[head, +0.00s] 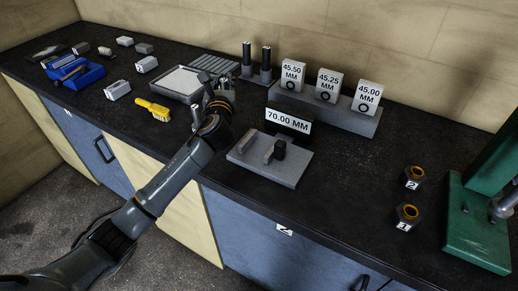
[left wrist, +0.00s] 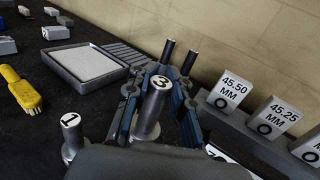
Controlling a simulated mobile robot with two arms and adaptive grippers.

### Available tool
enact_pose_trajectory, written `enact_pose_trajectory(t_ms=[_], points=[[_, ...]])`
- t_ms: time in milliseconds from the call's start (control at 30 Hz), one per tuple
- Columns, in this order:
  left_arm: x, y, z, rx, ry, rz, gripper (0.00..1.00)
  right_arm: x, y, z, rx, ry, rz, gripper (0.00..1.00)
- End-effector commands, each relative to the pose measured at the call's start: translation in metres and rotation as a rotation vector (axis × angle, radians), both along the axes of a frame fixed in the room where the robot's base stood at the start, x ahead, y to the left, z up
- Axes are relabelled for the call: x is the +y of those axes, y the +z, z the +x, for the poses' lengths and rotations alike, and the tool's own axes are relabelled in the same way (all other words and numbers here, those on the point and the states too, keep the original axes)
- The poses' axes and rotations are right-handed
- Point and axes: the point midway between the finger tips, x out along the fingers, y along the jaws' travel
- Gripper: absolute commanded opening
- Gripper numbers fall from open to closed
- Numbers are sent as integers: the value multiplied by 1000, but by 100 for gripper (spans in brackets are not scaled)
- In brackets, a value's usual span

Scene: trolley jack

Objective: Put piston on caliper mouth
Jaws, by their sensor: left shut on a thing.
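My left gripper (head: 217,100) is above the bench, near the tray. In the left wrist view its fingers (left wrist: 158,105) are shut on a grey metal piston marked 3 (left wrist: 147,122). The held piston is mostly hidden by the gripper in the head view. Another grey piston, marked 1 (left wrist: 72,138), is left of the gripper in the left wrist view. What looks like the caliper mouth is a pair of short jaws (head: 279,149) with a gap, on a grey plate (head: 270,173) before the 70.00 MM sign (head: 289,121). The gripper is left of and behind it. My right gripper is not in view.
A shallow tray (head: 180,83) and yellow brush (head: 154,109) lie to the left. Two dark posts (head: 266,59) and a rack with 45.50, 45.25 and 45.00 signs (head: 329,85) stand behind. Two numbered nuts (head: 407,216) and a green press (head: 477,232) are right. Bench between is clear.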

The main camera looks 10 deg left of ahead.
Motion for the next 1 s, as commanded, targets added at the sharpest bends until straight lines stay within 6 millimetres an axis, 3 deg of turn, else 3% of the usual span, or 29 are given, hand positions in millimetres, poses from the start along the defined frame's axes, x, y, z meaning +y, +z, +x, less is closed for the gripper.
enact_pose_trajectory(t_ms=[167, 433, 600, 900, 1000], points=[[-6, -14, -55, 2, -41, 2, 0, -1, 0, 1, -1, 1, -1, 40], [-18, -41, -168, 8, -123, 3, 0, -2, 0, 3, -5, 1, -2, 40], [-24, -52, -218, 4, -159, 1, 0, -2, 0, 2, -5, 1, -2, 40], [-30, -63, -270, 2, -198, 1, 0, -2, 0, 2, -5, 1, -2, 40], [-33, -63, -270, -1, -199, -8, 0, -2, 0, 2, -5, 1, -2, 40]])
